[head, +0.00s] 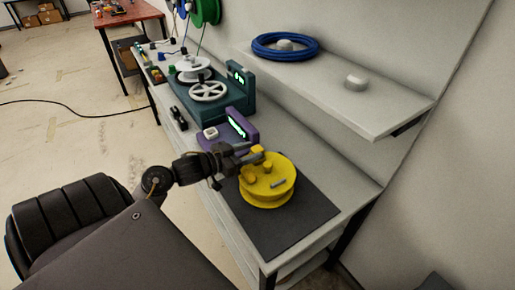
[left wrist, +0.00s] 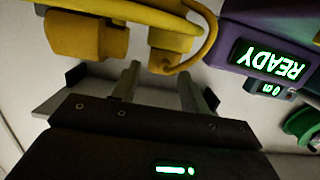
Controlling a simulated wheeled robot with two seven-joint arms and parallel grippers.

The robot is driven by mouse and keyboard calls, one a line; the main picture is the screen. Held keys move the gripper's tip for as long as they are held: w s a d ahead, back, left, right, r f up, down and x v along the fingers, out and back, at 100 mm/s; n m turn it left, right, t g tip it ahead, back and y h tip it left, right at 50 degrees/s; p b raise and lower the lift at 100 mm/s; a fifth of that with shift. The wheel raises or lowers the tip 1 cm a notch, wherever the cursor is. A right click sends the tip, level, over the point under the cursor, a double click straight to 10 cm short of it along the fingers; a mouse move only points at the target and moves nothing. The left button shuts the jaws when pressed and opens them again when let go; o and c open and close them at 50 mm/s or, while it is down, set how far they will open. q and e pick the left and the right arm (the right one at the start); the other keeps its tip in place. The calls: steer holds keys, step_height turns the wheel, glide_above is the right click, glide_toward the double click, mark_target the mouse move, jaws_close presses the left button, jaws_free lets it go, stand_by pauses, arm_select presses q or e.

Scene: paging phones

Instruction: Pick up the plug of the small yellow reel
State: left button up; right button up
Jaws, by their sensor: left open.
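The small yellow reel (head: 267,190) lies flat on a dark mat, with yellow blocks and a grey bar on its top. In the left wrist view, a yellow block (left wrist: 170,42) with a curved yellow cable running to it looks like the plug; a larger yellow block (left wrist: 85,36) is to its left. My left gripper (head: 252,155) is at the reel's far edge. In the left wrist view its fingers (left wrist: 158,78) are apart, with the small block just beyond the tips and roughly between them. I cannot tell whether they touch it. My right gripper is not in view.
A purple device (head: 238,128) with a lit display is close beyond the gripper; it reads READY in the left wrist view (left wrist: 270,60). A teal winder (head: 215,98) stands farther along the bench. A shelf (head: 340,90) with a blue coil (head: 285,46) overhangs to the right. The dark mat (head: 305,215) has bare room.

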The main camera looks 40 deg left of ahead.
mark_target(257, 148)
arm_select(q)
steer(key=shift+w+d, duration=0.1)
steer(key=shift+w, duration=0.2)
steer(key=x, duration=0.3)
steer(key=shift+w+f+p, duration=0.1)
steer(key=shift+w+p, duration=0.3)
steer(key=shift+w, duration=0.05)
steer(key=shift+w+d+f, duration=0.1)
steer(key=shift+w, duration=0.25)
steer(key=c, duration=0.8)
steer(key=shift+o, duration=0.2)
